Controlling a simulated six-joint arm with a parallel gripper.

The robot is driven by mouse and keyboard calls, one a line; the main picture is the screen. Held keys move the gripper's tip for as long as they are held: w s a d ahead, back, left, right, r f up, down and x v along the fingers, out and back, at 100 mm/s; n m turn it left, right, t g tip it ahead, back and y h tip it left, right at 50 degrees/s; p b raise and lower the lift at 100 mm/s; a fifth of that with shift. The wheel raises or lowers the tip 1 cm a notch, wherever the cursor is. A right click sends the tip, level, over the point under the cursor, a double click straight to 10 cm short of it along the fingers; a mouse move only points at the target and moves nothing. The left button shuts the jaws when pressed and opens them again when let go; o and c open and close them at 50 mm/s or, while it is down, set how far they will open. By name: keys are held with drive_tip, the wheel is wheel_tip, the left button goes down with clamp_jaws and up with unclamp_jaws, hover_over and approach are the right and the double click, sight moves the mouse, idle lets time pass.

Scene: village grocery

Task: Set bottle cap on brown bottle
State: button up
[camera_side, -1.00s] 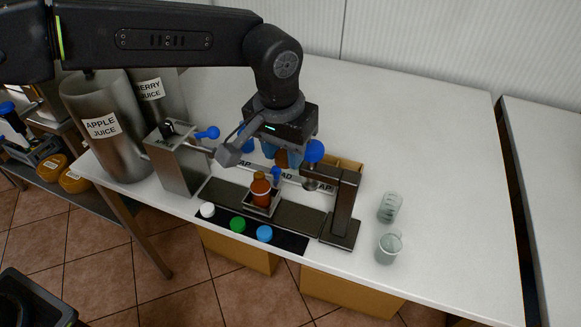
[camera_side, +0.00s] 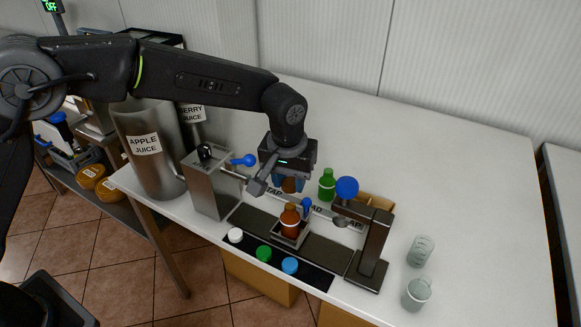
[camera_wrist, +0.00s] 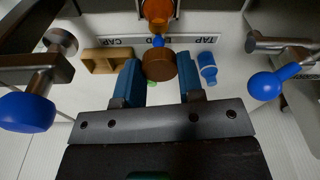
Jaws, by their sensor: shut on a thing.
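The brown bottle (camera_side: 289,222) stands upright in a small square holder (camera_side: 294,236) on the dark strip. Part of it shows at the top of the wrist view (camera_wrist: 157,12). My gripper (camera_side: 288,182) is above and behind the bottle in the side view. Its blue fingers are shut on a brown bottle cap (camera_wrist: 159,65), which shows between the fingertips in the wrist view. The cap is apart from the bottle. Its underside is hidden.
White (camera_side: 235,235), green (camera_side: 264,253) and blue (camera_side: 289,265) caps lie on the black front strip. A green bottle (camera_side: 327,186) stands behind. A dark post station (camera_side: 372,250) is right of the bottle, a steel lever box (camera_side: 211,188) left. Glasses (camera_side: 420,251) stand far right.

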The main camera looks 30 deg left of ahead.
sight(290, 206)
drive_tip(key=shift+f, duration=2.5)
drive_tip(key=shift+f, duration=0.7)
drive_tip(key=o, duration=1.4)
drive_tip(key=shift+c, duration=0.2)
drive_tip(key=shift+r, duration=0.1)
drive_tip(key=shift+r, duration=3.4)
drive_tip(key=shift+r, duration=0.1)
